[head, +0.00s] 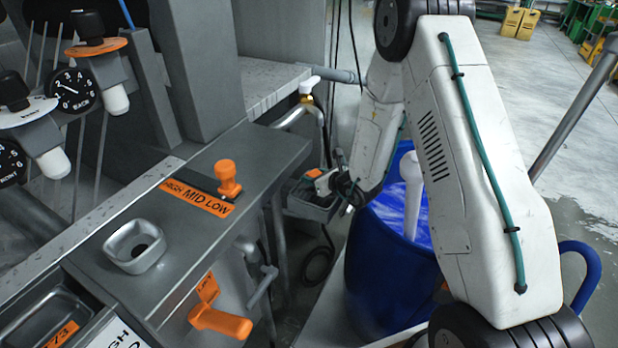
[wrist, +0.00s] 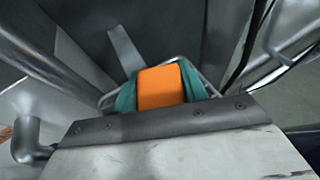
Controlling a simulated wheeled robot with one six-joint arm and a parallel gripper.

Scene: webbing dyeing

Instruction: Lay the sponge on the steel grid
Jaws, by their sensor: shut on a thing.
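The sponge (wrist: 162,88) is an orange block in the wrist view, between the two teal fingers of my gripper (wrist: 160,84). My gripper is shut on it. In the head view my gripper (head: 322,183) points left, over a small grey tray (head: 312,209) beside the machine's end. The sponge is not clear in that view. A thin pale metal rim (wrist: 207,82) shows around the sponge in the wrist view. I cannot make out the steel grid's bars or tell whether the sponge touches anything.
A blue barrel (head: 385,285) stands right of the tray, with a white rod in it. The grey machine bench (head: 190,235) with orange handles is at left. Pipes and a tap (head: 305,100) stand close to my gripper.

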